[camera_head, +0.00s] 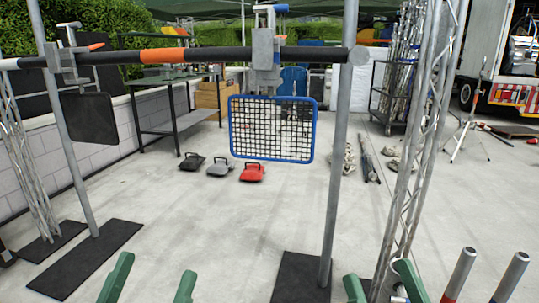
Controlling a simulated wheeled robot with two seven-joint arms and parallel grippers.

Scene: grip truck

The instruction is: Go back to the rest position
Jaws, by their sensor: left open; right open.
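My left gripper (157,265) shows at the bottom edge, left of centre. Its two green fingers point up and stand wide apart, with only bare floor between them. My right gripper (376,270) shows at the bottom edge, right of centre. Its two green fingers are also apart, and I see nothing held between them. The base of a truss stand is seen behind the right fingers. Both hands and the arms behind them are cut off by the lower frame edge.
A horizontal bar (210,55) on upright posts crosses ahead, carrying a blue-framed mesh panel (272,128) and a black panel (90,118). Dark base plates (84,258) lie on the floor. Red (252,173), grey and black weights sit beyond. Two grey-tipped red tubes (460,270) rise at lower right.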

